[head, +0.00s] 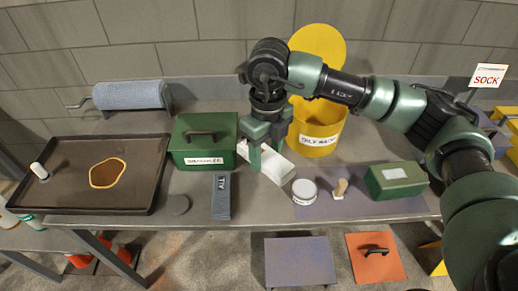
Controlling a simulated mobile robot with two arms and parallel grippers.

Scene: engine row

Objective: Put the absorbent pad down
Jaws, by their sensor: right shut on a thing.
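My right gripper (263,160) reaches down from the right arm over the middle of the bench. It is shut on a white slab (277,169), which looks like the absorbent pad. The pad is tilted in the picture; I cannot tell whether it touches the bench. A dark tray (60,200) at the left has a brown puddle (107,173) with an orange rim in it. My left gripper is not in view.
A yellow bin (318,138) stands behind. A white round tin (304,191), a small wooden-handled item (340,188) and another green box (394,181) are to the right.

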